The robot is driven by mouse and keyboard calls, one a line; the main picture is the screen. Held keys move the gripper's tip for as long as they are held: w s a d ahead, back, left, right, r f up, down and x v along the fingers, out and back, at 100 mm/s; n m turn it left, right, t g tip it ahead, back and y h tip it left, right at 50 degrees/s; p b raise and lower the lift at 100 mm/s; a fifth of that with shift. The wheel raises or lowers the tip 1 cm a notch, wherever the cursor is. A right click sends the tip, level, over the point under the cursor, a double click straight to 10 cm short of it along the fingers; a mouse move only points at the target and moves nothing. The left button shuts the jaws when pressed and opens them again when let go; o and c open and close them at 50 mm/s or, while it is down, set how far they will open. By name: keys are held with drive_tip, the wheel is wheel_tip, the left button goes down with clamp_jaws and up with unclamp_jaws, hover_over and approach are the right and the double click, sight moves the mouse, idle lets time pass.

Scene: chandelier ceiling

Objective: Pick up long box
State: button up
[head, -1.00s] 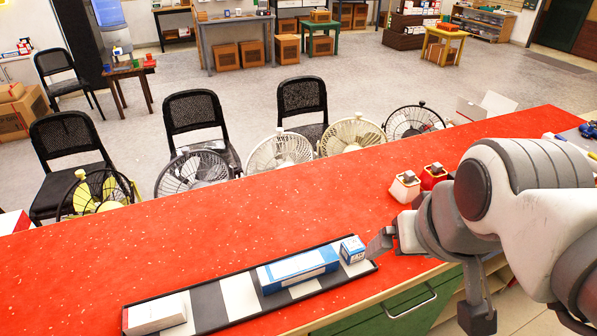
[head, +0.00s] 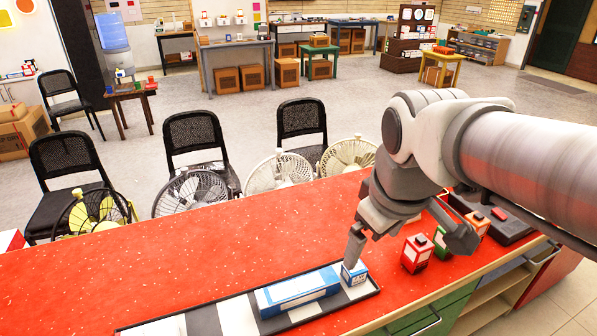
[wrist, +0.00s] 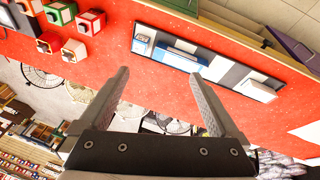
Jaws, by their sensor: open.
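The long box (head: 297,290), blue with a white top, lies flat on a black-and-white striped tray (head: 235,319) on the red counter. It also shows in the wrist view (wrist: 183,49), beyond my fingertips. My gripper (head: 408,242) is open and empty above the counter, to the right of the long box and apart from it. In the wrist view its two fingers (wrist: 160,76) are spread wide. One finger partly overlaps a small blue-and-white box (head: 355,272) at the tray's right end. A white box (wrist: 257,88) lies at the tray's other end.
Red (head: 416,254), green (head: 441,243) and orange (head: 479,225) small boxes stand on the counter at right, near a dark tray (head: 507,224). Fans (head: 279,172) and black chairs (head: 195,140) stand behind the counter.

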drive_tip(key=w+a+f+n+g+b, duration=0.2)
drive_tip(key=w+a+f+n, duration=0.4)
drive_tip(key=w+n, duration=0.25)
drive_tip(key=n+g+b, duration=0.2)
drive_tip(key=n, duration=0.5)
approach(298, 285)
wheel_tip(298, 285, down, 11)
drive_tip(key=b, duration=0.3)
drive_tip(key=shift+s+f, duration=0.15)
drive_tip(key=c, duration=1.5)
clamp_jaws()
